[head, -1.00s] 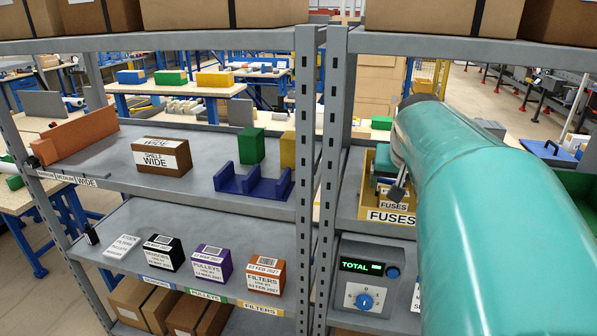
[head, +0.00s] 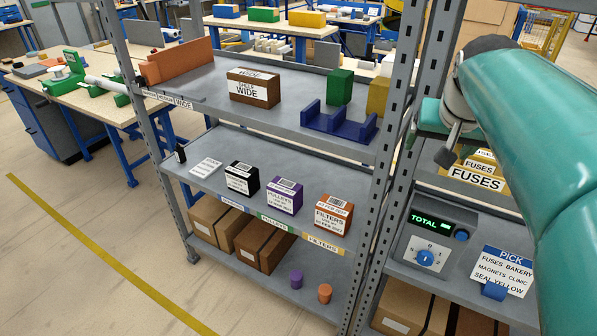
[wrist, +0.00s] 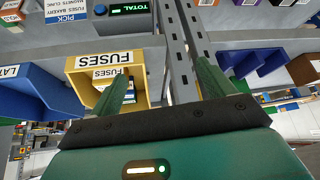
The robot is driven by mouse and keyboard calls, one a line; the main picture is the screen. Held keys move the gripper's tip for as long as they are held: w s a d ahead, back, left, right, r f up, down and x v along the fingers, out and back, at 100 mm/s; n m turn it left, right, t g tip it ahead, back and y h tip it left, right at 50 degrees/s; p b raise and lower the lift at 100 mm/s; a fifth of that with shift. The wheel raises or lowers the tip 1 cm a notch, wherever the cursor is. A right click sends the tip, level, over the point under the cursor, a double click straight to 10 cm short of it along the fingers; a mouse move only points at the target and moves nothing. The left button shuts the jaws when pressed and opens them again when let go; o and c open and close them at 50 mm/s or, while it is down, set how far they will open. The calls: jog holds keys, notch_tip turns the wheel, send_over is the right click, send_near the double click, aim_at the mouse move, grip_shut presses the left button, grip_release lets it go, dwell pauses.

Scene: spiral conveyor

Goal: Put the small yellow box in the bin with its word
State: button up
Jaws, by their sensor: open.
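A yellow bin labelled FUSES (head: 477,181) stands on the right-hand shelf, partly hidden by my arm. A small box with its own FUSES label (head: 484,164) shows inside it, behind the front wall. In the wrist view the yellow bin (wrist: 146,81) lies left of centre, and the labelled small box (wrist: 101,86) is inside, partly behind a finger. My gripper (wrist: 163,82) is open, with nothing visible between its fingers. One finger overlaps the bin in that view; the other is over the shelf post. I cannot tell if they touch. In the head view the fingertips are hidden.
Grey shelf posts (head: 386,190) stand left of the bin. A blue bin (wrist: 35,93) is beside it. Below are a TOTAL panel (head: 430,240) and a PICK card (head: 502,268). The left shelf holds black, purple (head: 285,197) and orange boxes.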

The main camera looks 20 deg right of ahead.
jog(key=s+a+f+n+y, duration=0.1)
jog(key=a+f, duration=0.3)
jog(key=a, duration=0.4)
jog(key=s+a+f+n+y, duration=0.1)
jog(key=s+a+f+n, duration=0.2)
jog(key=a, duration=0.5)
jog(key=s+a+f+n+y, duration=0.1)
jog(key=s+a+f+n, duration=0.1)
jog(key=a+f, duration=0.3)
jog(key=a+n, duration=0.1)
jog(key=a, duration=0.2)
jog(key=shift+s+a+f+y, duration=0.2)
jog(key=shift+s+y, duration=0.05)
jog(key=shift+y, duration=0.05)
jog(key=shift+c, duration=0.2)
